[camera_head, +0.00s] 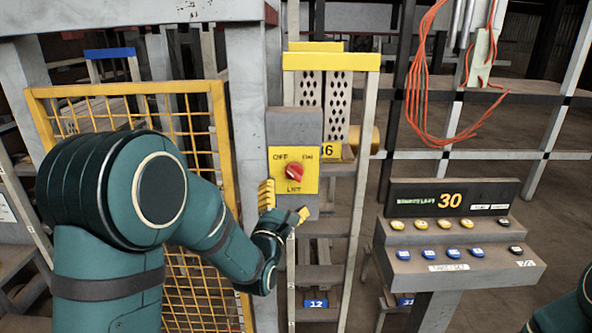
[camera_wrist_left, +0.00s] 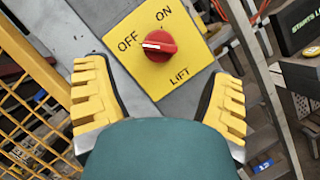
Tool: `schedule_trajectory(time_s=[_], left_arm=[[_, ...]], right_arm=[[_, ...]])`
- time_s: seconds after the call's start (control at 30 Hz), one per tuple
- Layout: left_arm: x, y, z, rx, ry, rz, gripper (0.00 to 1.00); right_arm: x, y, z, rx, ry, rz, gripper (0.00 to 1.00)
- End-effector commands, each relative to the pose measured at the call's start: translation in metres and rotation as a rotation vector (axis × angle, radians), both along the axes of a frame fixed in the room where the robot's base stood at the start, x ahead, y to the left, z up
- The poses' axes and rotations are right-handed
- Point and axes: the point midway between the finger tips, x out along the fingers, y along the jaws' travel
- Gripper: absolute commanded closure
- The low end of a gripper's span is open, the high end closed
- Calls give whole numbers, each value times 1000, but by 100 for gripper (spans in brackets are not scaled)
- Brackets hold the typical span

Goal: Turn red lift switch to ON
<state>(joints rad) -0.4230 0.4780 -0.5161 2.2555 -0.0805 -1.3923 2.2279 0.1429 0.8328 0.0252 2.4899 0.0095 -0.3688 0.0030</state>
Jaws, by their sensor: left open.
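The red lift switch (camera_head: 294,172) is a round knob on a yellow plate (camera_head: 309,184) marked OFF, ON and LIFT, fixed to a grey box. In the left wrist view the red knob (camera_wrist_left: 165,49) has a white mark that points left, toward OFF. My left gripper (camera_head: 284,205) is open and empty, just below and in front of the plate. In the left wrist view its yellow fingers (camera_wrist_left: 158,68) stand wide apart on both sides of the plate, with the knob between and beyond them, apart from both. My right gripper is out of view.
A yellow mesh gate (camera_head: 218,130) stands left of the grey post (camera_head: 247,90). A console (camera_head: 455,268) with yellow and blue buttons and a display reading 30 stands at right. Orange cables (camera_head: 418,100) hang behind it. A ladder-like frame (camera_head: 362,160) is close right of the switch.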

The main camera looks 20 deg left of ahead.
Motion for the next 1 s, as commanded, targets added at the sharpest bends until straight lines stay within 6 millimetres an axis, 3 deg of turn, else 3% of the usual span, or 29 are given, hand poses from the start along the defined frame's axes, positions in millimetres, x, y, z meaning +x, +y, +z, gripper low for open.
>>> schedule_trajectory(time_s=[0.2,0.4,0.87,0.97,1.0], left_arm=[[41,-1,13,3,-1,-1,17],[68,0,20,2,1,0,17],[79,0,22,0,1,0,17],[79,0,22,1,1,0,46],[79,0,22,1,1,0,60]], right_arm=[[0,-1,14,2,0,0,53],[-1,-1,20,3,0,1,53],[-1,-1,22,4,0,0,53],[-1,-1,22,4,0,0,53],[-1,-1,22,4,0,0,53]])
